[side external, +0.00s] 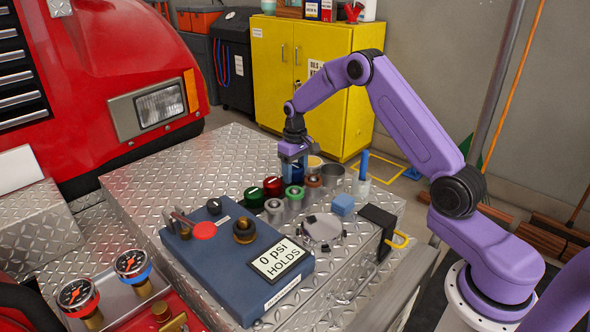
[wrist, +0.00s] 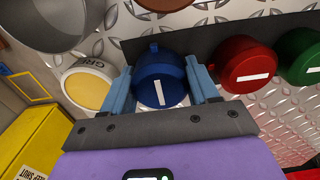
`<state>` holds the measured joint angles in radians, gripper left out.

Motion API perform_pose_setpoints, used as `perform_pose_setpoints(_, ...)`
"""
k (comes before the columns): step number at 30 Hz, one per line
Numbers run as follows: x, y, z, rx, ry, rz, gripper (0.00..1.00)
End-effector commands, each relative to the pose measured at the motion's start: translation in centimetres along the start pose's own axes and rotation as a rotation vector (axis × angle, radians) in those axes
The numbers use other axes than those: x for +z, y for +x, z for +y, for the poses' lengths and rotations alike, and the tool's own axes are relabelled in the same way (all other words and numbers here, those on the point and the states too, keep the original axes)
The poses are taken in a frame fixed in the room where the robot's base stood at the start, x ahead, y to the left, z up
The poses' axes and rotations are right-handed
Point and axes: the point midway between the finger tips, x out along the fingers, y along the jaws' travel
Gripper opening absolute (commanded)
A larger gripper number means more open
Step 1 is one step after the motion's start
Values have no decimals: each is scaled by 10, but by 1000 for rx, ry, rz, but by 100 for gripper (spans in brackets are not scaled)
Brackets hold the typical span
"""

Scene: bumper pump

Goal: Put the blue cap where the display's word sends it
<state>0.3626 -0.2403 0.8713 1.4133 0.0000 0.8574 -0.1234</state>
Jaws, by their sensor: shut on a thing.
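The blue cap (wrist: 160,80), with a white bar mark, sits between the fingers of my gripper (wrist: 163,91) in the wrist view. My gripper (side external: 293,160) is shut on it above the far end of the row of caps in the side view, where the cap (side external: 292,173) is partly hidden. I cannot tell whether it touches the dark strip (wrist: 215,38) beside it. The display (side external: 281,259) on the blue box reads "0 psi HOLDS". A red cap (side external: 273,186) and a green cap (side external: 254,197) stand in line with the blue one.
Metal fittings with a green ring (side external: 295,193) and a brown ring (side external: 313,182) stand close by. A yellow-topped tin (wrist: 88,88) and a grey cup (side external: 334,172) are near my gripper.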

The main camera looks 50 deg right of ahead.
Motion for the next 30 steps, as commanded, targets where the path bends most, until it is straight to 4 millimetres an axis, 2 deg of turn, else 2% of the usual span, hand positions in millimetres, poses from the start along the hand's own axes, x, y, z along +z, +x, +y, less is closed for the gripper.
perform_pose_setpoints(10,0,6,0,0,0,2,17)
perform_pose_setpoints(11,0,7,0,0,0,1,66)
perform_pose_setpoints(12,0,7,0,0,0,0,70)
perform_pose_setpoints(23,1,6,-1,-1,-1,-2,70)
perform_pose_setpoints(26,0,-3,-1,-1,-1,-1,70)
perform_pose_setpoints(30,-1,-27,-1,0,-1,4,70)
